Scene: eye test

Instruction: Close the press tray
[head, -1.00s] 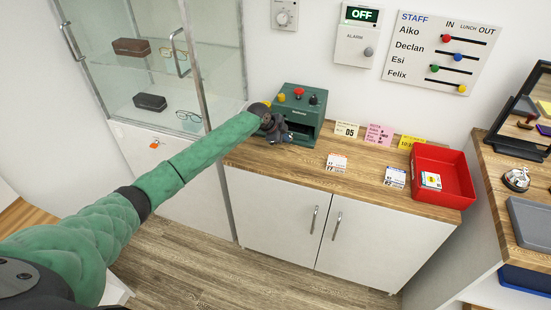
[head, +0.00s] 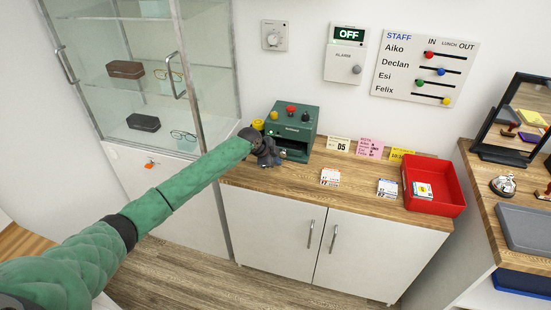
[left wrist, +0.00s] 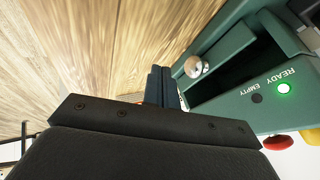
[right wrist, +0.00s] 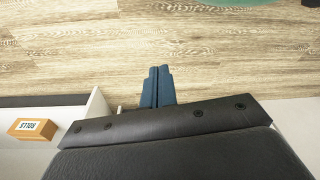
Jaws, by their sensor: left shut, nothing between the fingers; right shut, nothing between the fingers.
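The green press (head: 292,119) stands on the wooden counter beside the glass cabinet. In the left wrist view, its tray (left wrist: 179,72) has a silver knob (left wrist: 196,67) on its front. The tray stands out from the press, with a dark gap between its front and the body. A green light (left wrist: 284,88) is lit by READY; the EMPTY lamp is dark. My left gripper (head: 276,158) is shut and empty at the press's front; its fingertips (left wrist: 160,72) are close to the tray front, contact unclear. My right gripper (right wrist: 158,72) is shut and empty, above the floor.
A red bin (head: 437,195) and several small cards stand on the counter (head: 345,190) right of the press. The glass cabinet (head: 212,95) is close on the left. A yellow knob (head: 258,125) sits at the press's left. Counter front is mostly clear.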

